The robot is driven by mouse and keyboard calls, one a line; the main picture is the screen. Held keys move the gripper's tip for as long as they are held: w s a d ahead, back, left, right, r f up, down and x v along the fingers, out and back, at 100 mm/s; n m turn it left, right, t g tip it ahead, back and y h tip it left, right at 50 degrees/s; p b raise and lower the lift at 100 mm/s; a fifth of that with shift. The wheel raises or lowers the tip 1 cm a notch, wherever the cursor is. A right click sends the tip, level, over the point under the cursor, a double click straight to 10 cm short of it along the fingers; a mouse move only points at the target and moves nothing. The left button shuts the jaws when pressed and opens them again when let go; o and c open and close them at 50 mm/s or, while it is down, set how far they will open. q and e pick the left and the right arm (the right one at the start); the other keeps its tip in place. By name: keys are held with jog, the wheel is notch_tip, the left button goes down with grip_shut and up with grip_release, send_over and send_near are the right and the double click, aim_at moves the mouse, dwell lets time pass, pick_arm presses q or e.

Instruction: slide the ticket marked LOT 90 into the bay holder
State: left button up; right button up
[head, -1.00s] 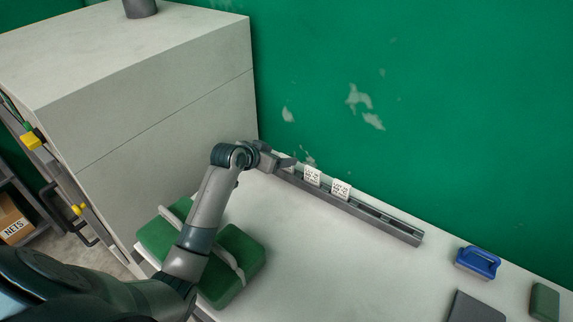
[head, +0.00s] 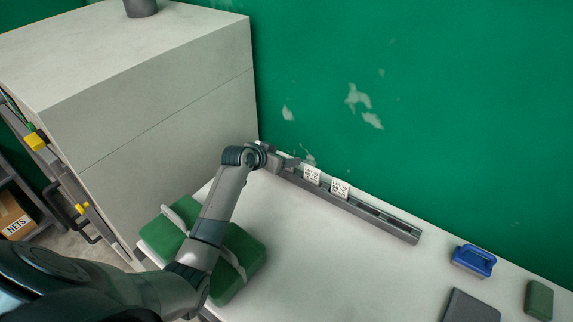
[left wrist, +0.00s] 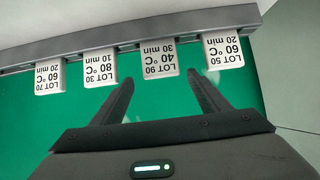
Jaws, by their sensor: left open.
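The ticket marked LOT 90 (left wrist: 160,58) is a white card held in a grey rail (left wrist: 130,30); its print appears upside down in the left wrist view. It stands between the LOT 30 ticket (left wrist: 101,68) and the LOT 50 ticket (left wrist: 223,49), with a LOT 70 ticket (left wrist: 50,75) farther left. My left gripper (left wrist: 162,82) is open, its fingers on either side of the LOT 90 ticket's lower end, without a grip on it. In the head view, my left gripper (head: 290,165) is at the rail's left end. I cannot identify the bay holder. My right gripper is not in view.
The rail (head: 385,222) lies along the back of a pale table (head: 300,260), against a green wall (head: 420,100). A large pale cabinet (head: 180,120) stands left. A green bundle (head: 160,238) lies under my arm. A blue-handled tool (head: 474,261) sits right.

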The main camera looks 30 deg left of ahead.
aim_at(285, 156)
pick_arm(q)
jog(key=shift+a+f+p+x, duration=0.1)
jog(key=shift+p+x, duration=0.2)
jog(key=shift+x, duration=0.55)
jog(key=shift+a+f+p+x, duration=0.1)
jog(key=shift+p+x, duration=0.15)
jog(key=shift+x, duration=0.65)
jog(key=shift+s, duration=0.15)
jog(key=c, duration=1.1)
